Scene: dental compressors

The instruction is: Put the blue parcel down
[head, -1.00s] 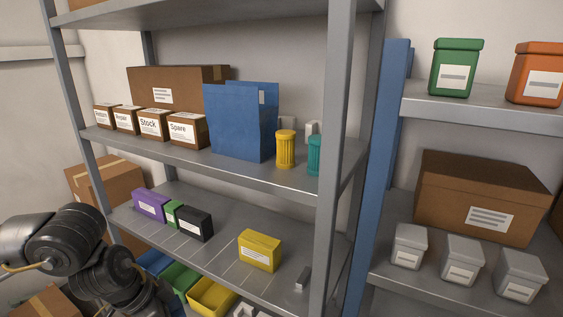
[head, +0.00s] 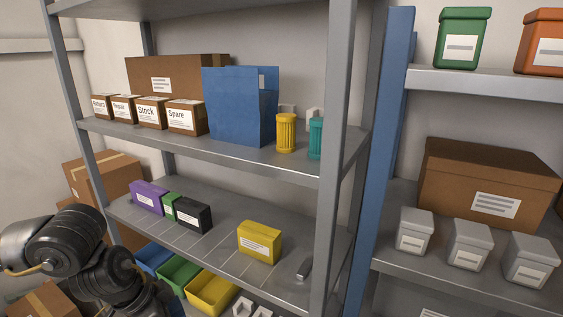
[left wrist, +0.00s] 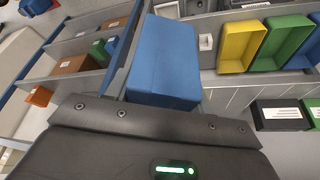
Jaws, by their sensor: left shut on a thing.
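The blue parcel (left wrist: 163,62) is a plain blue box in the left wrist view, directly in front of my left gripper (left wrist: 155,112). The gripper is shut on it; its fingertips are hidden. In the head view my left arm comes in at the lower left, in front of the middle shelf (head: 205,240), and I cannot make out the parcel there. That shelf bears a purple box (head: 148,197), a green box (head: 169,206), a black box (head: 193,214) and a yellow box (head: 259,243), with bare room between black and yellow. My right gripper is not in view.
Blue, green and yellow bins (head: 210,292) stand below the middle shelf. The upper shelf holds brown boxes (head: 185,118), a blue holder (head: 240,110) and yellow and teal canisters. A grey post (head: 337,150) stands at the shelf's right end. Another rack is at right.

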